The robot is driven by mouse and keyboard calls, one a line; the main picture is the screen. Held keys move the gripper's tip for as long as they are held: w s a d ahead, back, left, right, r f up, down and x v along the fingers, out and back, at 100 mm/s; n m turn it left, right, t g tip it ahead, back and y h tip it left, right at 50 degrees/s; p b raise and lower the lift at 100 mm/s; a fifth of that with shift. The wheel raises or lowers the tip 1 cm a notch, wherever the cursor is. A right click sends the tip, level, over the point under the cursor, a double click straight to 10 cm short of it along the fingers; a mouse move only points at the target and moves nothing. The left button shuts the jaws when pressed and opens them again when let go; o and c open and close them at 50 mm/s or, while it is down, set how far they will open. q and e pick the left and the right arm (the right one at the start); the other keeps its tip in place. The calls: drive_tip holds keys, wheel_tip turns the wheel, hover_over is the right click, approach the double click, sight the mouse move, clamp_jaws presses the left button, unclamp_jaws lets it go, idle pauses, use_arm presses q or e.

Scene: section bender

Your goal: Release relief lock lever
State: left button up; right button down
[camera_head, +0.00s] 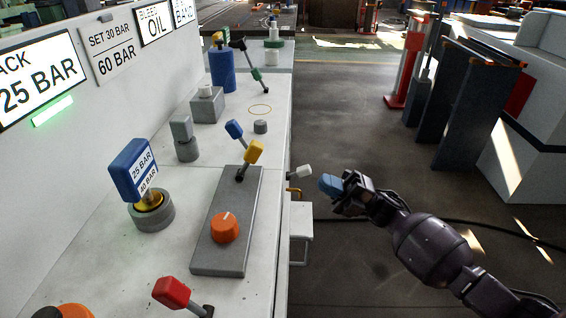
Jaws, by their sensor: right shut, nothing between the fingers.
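Several levers stand on the pale bench, and none has a readable lock label. A lever with a yellow grip (254,151) rises from a grey raised plate (221,262). Just behind it is a lever with a blue grip (234,129). A white-tipped lever (299,172) sticks out over the bench's right edge. A red-gripped lever (171,292) leans at the front. A blue 25/40 BAR tag (133,170) sits on a round grey and brass base. My right gripper (330,187), with blue fingertips, is shut and empty, just right of the white-tipped lever and apart from it. My left gripper is out of view.
An orange knob (225,227) sits on the grey plate. Signs line the wall (40,165) at left. The floor (345,120) right of the bench is open, with dark panels (476,110) beyond.

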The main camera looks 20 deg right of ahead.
approach(249, 161)
drive_tip(key=w+a+r, duration=0.1)
drive_tip(key=r, duration=0.1)
drive_tip(key=w+a+r, duration=0.1)
drive_tip(key=shift+w+a+r, duration=0.2)
drive_tip(key=shift+r, duration=0.15)
drive_tip(key=shift+w+a+r, duration=0.25)
drive_tip(key=shift+a+r, duration=0.1)
drive_tip(key=shift+a, duration=0.2)
drive_tip(key=shift+r, duration=0.1)
